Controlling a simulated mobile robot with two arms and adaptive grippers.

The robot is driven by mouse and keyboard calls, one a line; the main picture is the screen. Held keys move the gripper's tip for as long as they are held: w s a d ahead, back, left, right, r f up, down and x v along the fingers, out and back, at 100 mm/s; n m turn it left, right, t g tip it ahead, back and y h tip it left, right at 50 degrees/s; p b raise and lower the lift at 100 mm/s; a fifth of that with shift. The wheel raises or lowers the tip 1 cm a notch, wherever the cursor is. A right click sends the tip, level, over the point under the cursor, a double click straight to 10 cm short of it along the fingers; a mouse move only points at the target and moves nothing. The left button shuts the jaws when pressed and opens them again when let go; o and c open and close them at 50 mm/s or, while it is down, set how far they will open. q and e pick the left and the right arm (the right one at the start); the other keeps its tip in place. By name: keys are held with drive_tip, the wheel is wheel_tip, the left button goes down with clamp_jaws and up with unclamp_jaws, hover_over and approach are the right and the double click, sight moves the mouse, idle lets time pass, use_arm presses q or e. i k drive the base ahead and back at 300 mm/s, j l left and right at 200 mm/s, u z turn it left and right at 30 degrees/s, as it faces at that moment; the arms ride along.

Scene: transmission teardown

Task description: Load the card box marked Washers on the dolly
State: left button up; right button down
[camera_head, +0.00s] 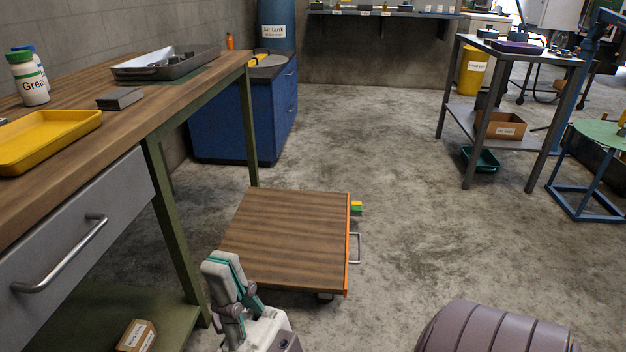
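The dolly (290,235) is a low wooden platform with an orange right edge, a metal handle and castors. It stands on the floor beside the workbench, and its visible top is empty. A small card box (137,336) with white labels is on the bench's lower shelf at the bottom left, partly cut off. Another open card box (502,125) with a white label is on the lower shelf of a grey stand. I cannot read either label. My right gripper (224,268) is in front of the dolly's near left corner, seen side-on, with no object visible in it. My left gripper is not in view.
The wooden workbench (180,95) holds a yellow tray (50,140), a grey metal tray (165,65) and bottles. A blue cabinet (235,125) stands behind the dolly. The grey stand (450,110) and a green-topped stool (603,137) are at the right. The middle floor is clear.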

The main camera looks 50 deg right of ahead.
sight(315, 230)
drive_tip(key=l+z, duration=0.25)
drive_tip(key=l, duration=2.85)
drive_tip(key=i+l, duration=0.35)
drive_tip(key=i, duration=0.2)
drive_tip(key=i+l+z, duration=0.1)
drive_tip(key=i+l, duration=0.3)
drive_tip(key=i, duration=0.15)
